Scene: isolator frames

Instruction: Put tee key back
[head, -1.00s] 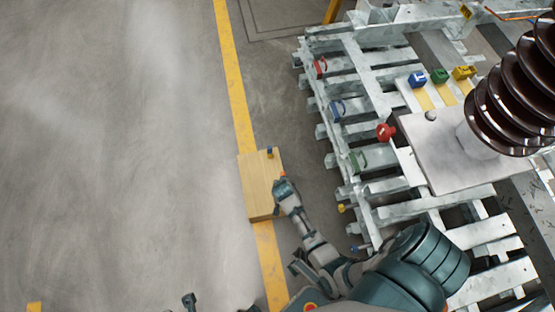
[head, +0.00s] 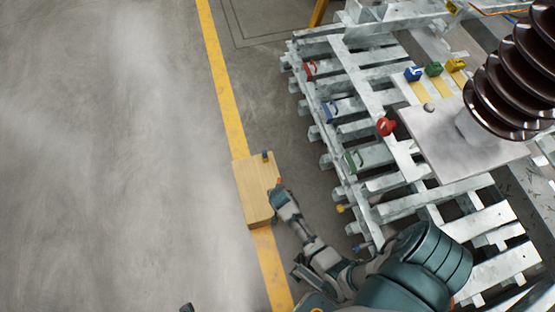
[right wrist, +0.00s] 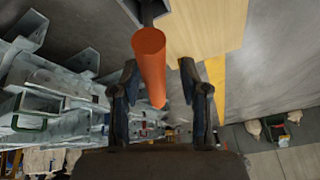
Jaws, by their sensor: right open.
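The tee key shows in the right wrist view as an orange cylindrical handle (right wrist: 149,62) with a dark grey metal part at its top. In the head view only a small orange spot (head: 279,181) shows at the tip of my right gripper (head: 277,189), by the right edge of a wooden box. In the right wrist view my right gripper (right wrist: 158,100) is open. The handle lies between its two fingers with a gap on each side. A small dark tip (head: 187,307) at the bottom edge of the head view appears to be my left gripper, mostly cut off.
The wooden box (head: 253,195) stands on the yellow floor line, with a small blue item (head: 265,155) on its far edge. A slatted metal frame (head: 345,90) with coloured handles and a brown ribbed insulator (head: 518,75) fill the right. The floor at left is clear.

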